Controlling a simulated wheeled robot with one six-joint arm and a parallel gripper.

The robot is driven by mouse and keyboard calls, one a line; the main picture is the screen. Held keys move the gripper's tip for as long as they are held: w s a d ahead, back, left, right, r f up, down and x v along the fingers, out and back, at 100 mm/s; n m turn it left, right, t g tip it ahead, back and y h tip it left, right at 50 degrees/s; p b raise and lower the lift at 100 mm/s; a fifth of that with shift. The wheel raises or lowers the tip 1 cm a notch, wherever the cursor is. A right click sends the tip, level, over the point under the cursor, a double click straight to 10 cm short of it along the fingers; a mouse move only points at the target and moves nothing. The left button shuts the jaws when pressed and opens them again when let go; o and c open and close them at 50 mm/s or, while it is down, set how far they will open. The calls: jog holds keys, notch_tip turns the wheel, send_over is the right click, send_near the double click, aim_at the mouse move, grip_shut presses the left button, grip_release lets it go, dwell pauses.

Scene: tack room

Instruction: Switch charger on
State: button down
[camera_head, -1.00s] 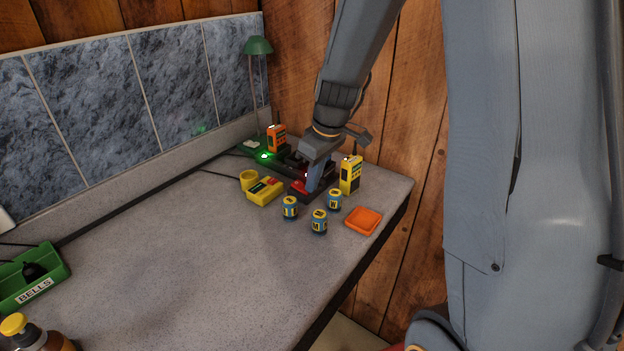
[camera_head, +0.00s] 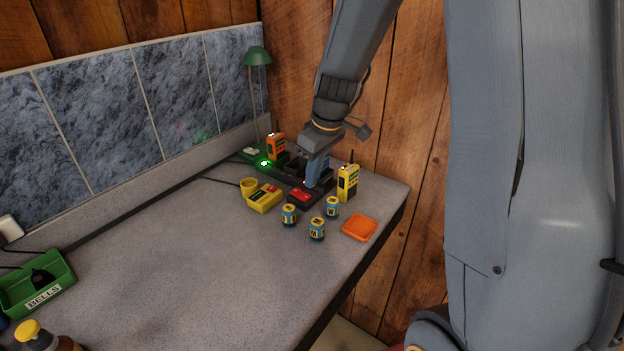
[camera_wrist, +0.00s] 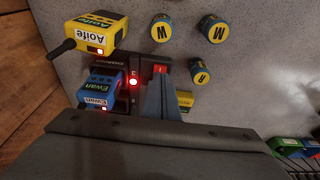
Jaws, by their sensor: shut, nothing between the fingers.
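The black charger (camera_head: 297,203) stands near the far right end of the counter. It also shows in the wrist view (camera_wrist: 127,60), where a small red light (camera_wrist: 133,82) glows on it. Its red rocker switch (camera_head: 301,195) sits at its front end and shows in the wrist view (camera_wrist: 160,69). My gripper (camera_head: 313,185) is shut and empty, with its fingertips (camera_wrist: 160,82) close by the switch; I cannot tell if they touch it. A blue radio marked Ewan (camera_wrist: 98,90) sits at the charger, and a yellow radio marked Aoife (camera_wrist: 98,38) is beside it.
Several blue-and-yellow cans, three clear in the head view (camera_head: 317,230), stand in front. A green BELLS tray (camera_head: 60,275) lies left. Mid-counter is clear.

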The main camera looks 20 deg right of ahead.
jog(key=s+d+b+v, duration=0.1)
jog(key=s+b+v, duration=0.1)
jog(key=v, duration=0.9)
jog(key=shift+d+f+b, duration=0.2)
jog(key=shift+f+b, duration=0.1)
jog(key=shift+b, duration=0.15)
